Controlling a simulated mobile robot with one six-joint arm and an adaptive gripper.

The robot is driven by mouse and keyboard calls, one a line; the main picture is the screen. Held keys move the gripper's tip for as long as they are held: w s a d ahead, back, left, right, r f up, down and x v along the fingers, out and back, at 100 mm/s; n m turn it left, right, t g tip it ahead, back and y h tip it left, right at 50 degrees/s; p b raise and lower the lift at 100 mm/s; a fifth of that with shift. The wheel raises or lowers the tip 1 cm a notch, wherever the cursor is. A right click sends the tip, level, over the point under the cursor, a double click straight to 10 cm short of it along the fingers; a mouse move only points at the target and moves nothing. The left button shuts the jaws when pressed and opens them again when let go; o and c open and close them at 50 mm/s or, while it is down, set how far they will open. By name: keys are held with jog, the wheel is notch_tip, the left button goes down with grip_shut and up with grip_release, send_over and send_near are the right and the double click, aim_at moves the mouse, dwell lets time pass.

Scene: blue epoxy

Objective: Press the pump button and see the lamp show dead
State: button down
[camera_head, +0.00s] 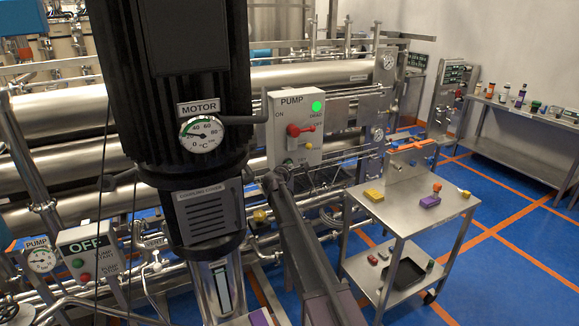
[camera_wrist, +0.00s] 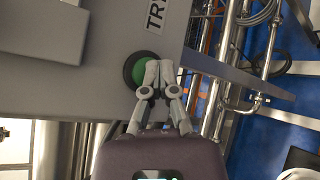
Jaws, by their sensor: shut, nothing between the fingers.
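The grey pump box (camera_head: 284,148) has a red rotary handle (camera_head: 300,129) turned sideways and a round lamp (camera_head: 317,106) lit bright green. Small lettering under the lamp seems to read DEAD. In the wrist view, a round green button (camera_wrist: 132,72) with a dark rim sits on a grey face beside lettering that starts TRY. My gripper (camera_wrist: 158,68) is shut and empty, its tips over the right part of this button. I cannot tell whether they touch or press it. In the head view my arm rises to the box's lower edge and the fingertips are hard to make out.
A second box (camera_head: 92,245) at lower left shows OFF, with a green and a red button. The black motor (camera_head: 175,90) stands close on the left. A steel cart (camera_head: 412,207) with small coloured items stands right.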

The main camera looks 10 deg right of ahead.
jog(key=shift+w+a+r, duration=0.15)
jog(key=shift+w+a, duration=0.1)
jog(key=shift+w, duration=0.25)
dwell(0.5)
jog(key=shift+s+d+f, duration=0.1)
jog(key=shift+s+f, duration=0.1)
jog(key=shift+s, duration=0.1)
dwell(0.4)
jog(key=s+d, duration=0.2)
jog(key=s, duration=0.3)
jog(key=shift+s, duration=0.35)
jog(key=shift+f, duration=0.15)
dwell(0.5)
